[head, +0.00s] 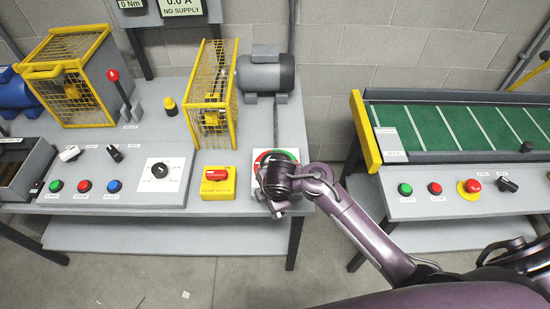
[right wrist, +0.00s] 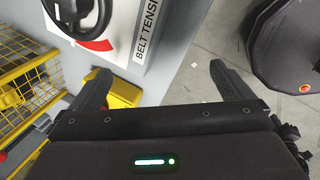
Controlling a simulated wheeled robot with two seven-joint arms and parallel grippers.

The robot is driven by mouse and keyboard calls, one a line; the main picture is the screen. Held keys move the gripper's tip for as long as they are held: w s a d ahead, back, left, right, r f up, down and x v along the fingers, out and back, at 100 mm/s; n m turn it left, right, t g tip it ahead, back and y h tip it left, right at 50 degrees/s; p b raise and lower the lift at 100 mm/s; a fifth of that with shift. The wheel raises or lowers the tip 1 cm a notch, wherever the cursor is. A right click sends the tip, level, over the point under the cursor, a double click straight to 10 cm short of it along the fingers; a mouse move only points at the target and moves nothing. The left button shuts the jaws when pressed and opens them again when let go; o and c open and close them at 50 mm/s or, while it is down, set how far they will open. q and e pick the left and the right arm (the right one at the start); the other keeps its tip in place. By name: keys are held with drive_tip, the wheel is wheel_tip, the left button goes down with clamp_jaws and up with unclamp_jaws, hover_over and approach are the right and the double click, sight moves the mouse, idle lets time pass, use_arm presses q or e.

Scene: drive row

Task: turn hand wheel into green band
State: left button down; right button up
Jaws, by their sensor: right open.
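The hand wheel (right wrist: 78,12) is black and sits at the upper left of the right wrist view, cut by the frame's top edge. A red arc (right wrist: 97,45) shows below it on a light plate lettered "BELT TENSI…". In the head view the plate (head: 292,154) shows red and green arcs behind my right gripper (head: 277,207), which hides most of the wheel. My right gripper, also in the right wrist view (right wrist: 164,84), is open with nothing between its fingers. It is apart from the wheel. Where the wheel's pointer stands cannot be told. My left gripper is not in view.
Left of the plate is a yellow box with a red switch (head: 217,176). A yellow mesh guard (head: 212,95) and a grey motor (head: 265,72) stand behind. A green conveyor (head: 455,128) is to the right, across a floor gap.

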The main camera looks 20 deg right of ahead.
sight(276, 160)
drive_tip(key=w+r+n, duration=0.1)
drive_tip(key=n, duration=0.1)
drive_tip(key=w+d+r+n, duration=0.1)
drive_tip(key=w+n, duration=0.1)
drive_tip(key=w+r+n, duration=0.1)
drive_tip(key=w+n, duration=0.1)
drive_tip(key=shift+w+d+r+n+h, duration=0.2)
drive_tip(key=shift+d+n+h, duration=0.1)
drive_tip(key=shift+h, duration=0.1)
drive_tip(key=w+d+r+n, duration=0.2)
drive_tip(key=n, duration=0.1)
drive_tip(key=w+d+r+n+h, duration=0.1)
drive_tip(key=n, duration=0.1)
drive_tip(key=shift+w, duration=0.25)
drive_tip(key=shift+w+d+n, duration=0.15)
drive_tip(key=shift+d+n, duration=0.1)
drive_tip(key=shift+n, duration=0.15)
drive_tip(key=shift+f, duration=0.3)
drive_tip(key=shift+t, duration=0.3)
drive_tip(key=b+x, duration=0.2)
drive_tip(key=x, duration=0.4)
drive_tip(key=shift+w+d+f, duration=0.15)
drive_tip(key=shift+w+f, duration=0.1)
drive_tip(key=shift+f, duration=0.05)
drive_tip(key=shift+c, duration=0.3)
drive_tip(key=c, duration=0.6)
drive_tip(key=shift+h, duration=0.3)
